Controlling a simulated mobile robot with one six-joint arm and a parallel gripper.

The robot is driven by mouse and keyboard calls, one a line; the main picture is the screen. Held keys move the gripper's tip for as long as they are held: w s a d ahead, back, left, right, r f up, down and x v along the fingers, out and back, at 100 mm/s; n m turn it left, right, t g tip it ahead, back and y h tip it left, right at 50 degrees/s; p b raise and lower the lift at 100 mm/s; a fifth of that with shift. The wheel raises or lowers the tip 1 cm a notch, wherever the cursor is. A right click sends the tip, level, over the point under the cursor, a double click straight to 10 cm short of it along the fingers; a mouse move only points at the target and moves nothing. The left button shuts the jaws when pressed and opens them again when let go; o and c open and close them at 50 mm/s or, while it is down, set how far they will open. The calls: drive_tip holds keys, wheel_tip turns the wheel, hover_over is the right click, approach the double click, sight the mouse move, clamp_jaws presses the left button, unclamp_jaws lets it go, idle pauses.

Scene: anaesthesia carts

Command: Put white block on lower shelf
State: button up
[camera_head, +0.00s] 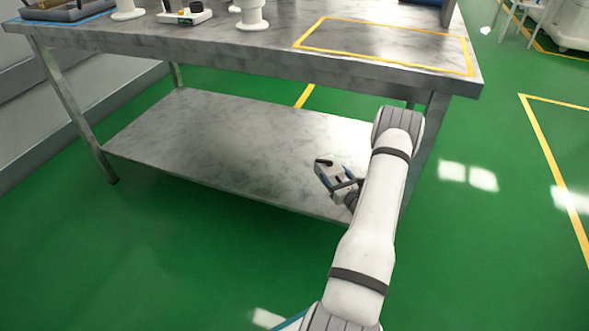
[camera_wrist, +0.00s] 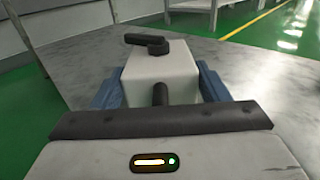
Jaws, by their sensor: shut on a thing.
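The white block (camera_wrist: 158,78) has a black handle-like part on top and fills the middle of the wrist view. My gripper (camera_wrist: 155,92) is shut on it, with a blue finger at each side. In the head view my gripper (camera_head: 343,186) holds the white block (camera_head: 326,174) over the front right part of the lower shelf (camera_head: 215,140). The shelf is a bare grey marbled board. I cannot tell whether the block touches the shelf or hangs just above it.
The table top (camera_head: 250,58) stands above the shelf and carries white cylinders (camera_head: 251,14), a small white device (camera_head: 184,16) and a yellow-taped rectangle (camera_head: 385,45). Table legs (camera_head: 73,115) stand at the corners. The rest of the lower shelf is clear.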

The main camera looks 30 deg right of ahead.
wheel_tip(320, 180, down, 10)
drive_tip(key=b, duration=0.4)
drive_tip(key=shift+r+b, duration=0.1)
drive_tip(key=shift+b, duration=0.25)
drive_tip(key=shift+a, duration=0.1)
drive_tip(key=shift+f, duration=0.2)
drive_tip(key=o, duration=1.2)
